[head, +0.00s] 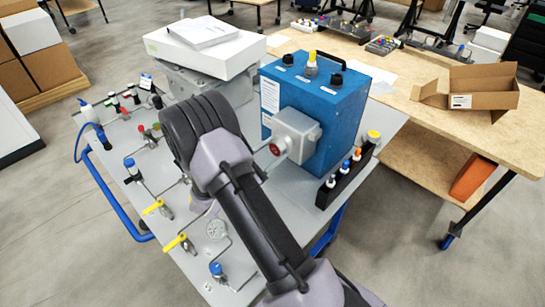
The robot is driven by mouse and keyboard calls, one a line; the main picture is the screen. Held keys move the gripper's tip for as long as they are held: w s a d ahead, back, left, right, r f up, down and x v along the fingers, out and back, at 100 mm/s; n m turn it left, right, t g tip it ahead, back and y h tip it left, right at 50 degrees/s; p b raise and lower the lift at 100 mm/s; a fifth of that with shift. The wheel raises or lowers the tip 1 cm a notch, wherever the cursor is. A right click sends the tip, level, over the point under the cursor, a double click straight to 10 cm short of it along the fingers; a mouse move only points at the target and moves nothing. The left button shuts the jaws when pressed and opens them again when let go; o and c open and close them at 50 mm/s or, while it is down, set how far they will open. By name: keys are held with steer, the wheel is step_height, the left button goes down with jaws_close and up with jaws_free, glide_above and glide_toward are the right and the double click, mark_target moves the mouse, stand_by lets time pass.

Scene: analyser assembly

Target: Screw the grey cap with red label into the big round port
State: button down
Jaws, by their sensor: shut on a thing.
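A blue analyser box (345,98) stands on the grey table. A light grey block (302,128) sticks out of its near left face. A short round piece with a red face (277,147) projects from this block towards my arm; I cannot tell whether it is the grey cap with red label or the rim of the big round port. My arm passes in front, close to this piece. My gripper is hidden behind my arm links, so its fingers and anything in them do not show.
A white box (205,52) lies behind on a grey unit. Valves with yellow handles (175,242) and small fittings cover the table's left side. A wooden bench (440,125) with an open carton (480,88) is at right.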

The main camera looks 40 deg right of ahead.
steer(key=m+b, duration=0.2)
steer(key=m, duration=0.1)
steer(key=m+b, duration=0.2)
steer(key=b, duration=0.1)
steer(key=shift+f+m, duration=0.2)
steer(key=shift+m, duration=0.2)
steer(key=m+b, duration=0.6)
steer(key=b, duration=0.1)
steer(key=m, duration=0.3)
steer(key=shift+r+m, duration=0.3)
steer(key=shift+m, duration=0.1)
steer(key=m, duration=0.3)
steer(key=c, duration=0.7)
jaws_free()
steer(key=shift+c, duration=0.2)
